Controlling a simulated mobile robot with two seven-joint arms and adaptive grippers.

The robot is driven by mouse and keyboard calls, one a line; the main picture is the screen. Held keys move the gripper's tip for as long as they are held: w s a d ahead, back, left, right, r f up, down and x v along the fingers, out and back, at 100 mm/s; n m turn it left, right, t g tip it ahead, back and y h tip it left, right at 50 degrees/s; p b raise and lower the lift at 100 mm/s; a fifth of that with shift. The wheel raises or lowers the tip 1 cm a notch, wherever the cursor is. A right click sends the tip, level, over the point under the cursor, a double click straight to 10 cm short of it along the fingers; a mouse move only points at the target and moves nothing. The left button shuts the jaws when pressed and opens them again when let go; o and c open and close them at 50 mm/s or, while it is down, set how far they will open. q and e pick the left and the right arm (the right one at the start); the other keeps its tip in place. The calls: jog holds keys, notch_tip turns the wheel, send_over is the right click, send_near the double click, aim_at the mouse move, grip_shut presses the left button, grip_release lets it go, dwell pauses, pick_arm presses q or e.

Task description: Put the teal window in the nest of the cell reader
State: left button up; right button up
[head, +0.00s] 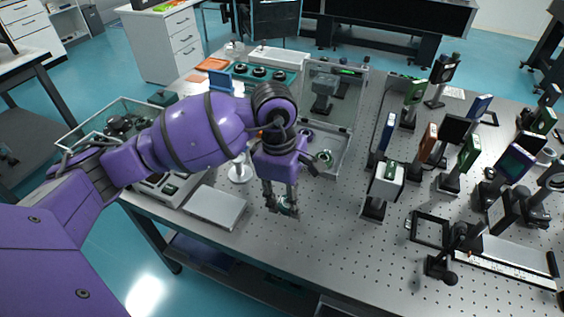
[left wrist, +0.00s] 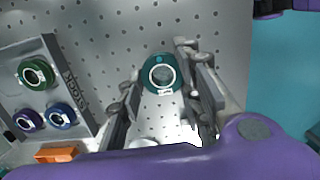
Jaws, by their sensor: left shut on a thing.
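My left gripper (head: 283,208) points down over the perforated table top, and its fingers are shut on the teal window (left wrist: 161,74). In the left wrist view the window is a teal ring with a pale inner circle and a small white label, between the fingertips (left wrist: 158,72). In the head view the window (head: 287,204) is partly hidden by the fingers. I cannot tell for sure which device is the cell reader; a grey instrument with a dark green part (head: 168,188) stands left of the gripper, partly behind my arm. My right gripper is not in view.
A grey tray (left wrist: 46,92) holds green, purple and blue rings. A clear-walled enclosure (head: 335,95) stands behind the gripper. A flat grey plate (head: 215,207) lies to the left. A white-and-black device (head: 384,187) and several post-mounted parts stand right. The front middle of the table is clear.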

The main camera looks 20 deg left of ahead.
aim_at(287, 201)
pick_arm(q)
notch_tip(287, 201, down, 3)
jog(key=shift+f, duration=0.1)
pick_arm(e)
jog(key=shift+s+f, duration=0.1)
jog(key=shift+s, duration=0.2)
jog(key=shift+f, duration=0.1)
